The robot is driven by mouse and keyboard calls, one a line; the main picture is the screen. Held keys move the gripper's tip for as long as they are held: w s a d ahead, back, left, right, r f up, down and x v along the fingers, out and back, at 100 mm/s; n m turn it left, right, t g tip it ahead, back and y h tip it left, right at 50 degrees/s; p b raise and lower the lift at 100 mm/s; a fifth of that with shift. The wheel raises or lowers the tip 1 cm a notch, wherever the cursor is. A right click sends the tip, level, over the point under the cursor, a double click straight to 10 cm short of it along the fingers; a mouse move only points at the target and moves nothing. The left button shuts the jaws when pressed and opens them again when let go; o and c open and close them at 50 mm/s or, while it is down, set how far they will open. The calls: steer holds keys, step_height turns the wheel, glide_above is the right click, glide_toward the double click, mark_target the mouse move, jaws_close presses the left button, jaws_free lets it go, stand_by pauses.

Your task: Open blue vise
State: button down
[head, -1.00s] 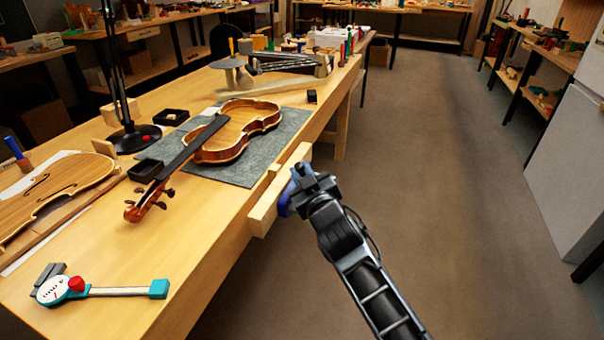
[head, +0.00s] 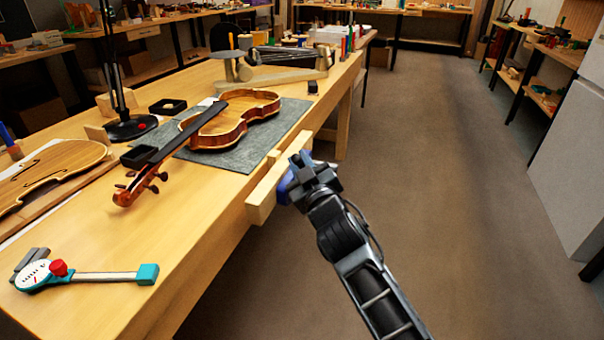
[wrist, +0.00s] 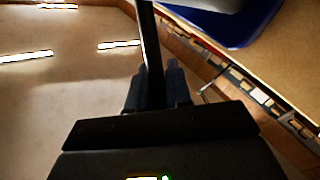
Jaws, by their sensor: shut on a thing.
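The blue vise (head: 285,188) is mounted on the right edge of the workbench, with a pale wooden jaw (head: 262,203) along that edge. Most of its blue body is hidden behind my gripper (head: 302,166). In the wrist view, the blue vise (wrist: 238,28) fills part of the top right. A dark bar (wrist: 150,45), seemingly the vise handle, runs down from the top of that view between my gripper's fingers (wrist: 156,84). My gripper is shut on it. How wide the vise jaws stand apart is hard to tell.
A violin (head: 235,122) lies on a grey mat (head: 222,166) on the workbench (head: 205,220), left of the vise. A teal-ended gauge (head: 100,277) lies at the near left. A black lamp base (head: 131,128) stands farther back. The floor (head: 450,200) to the right is clear.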

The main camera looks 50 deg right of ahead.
steer(key=shift+s+a+f+n+t+b, duration=0.2)
steer(key=shift+a+f+n+t+b, duration=0.45)
steer(key=shift+b, duration=1.9)
steer(key=shift+s+a+f+n+t+b, duration=0.15)
steer(key=shift+a+f+n+t+b, duration=0.4)
steer(key=shift+b, duration=2)
steer(key=b, duration=0.2)
steer(key=f+n+t+b, duration=0.1)
steer(key=shift+s+a+n+b, duration=0.15)
steer(key=shift+a+n+b, duration=0.15)
steer(key=shift+b, duration=0.1)
steer(key=shift+t, duration=0.3)
steer(key=shift+r, duration=0.1)
steer(key=c, duration=1.1)
jaws_free()
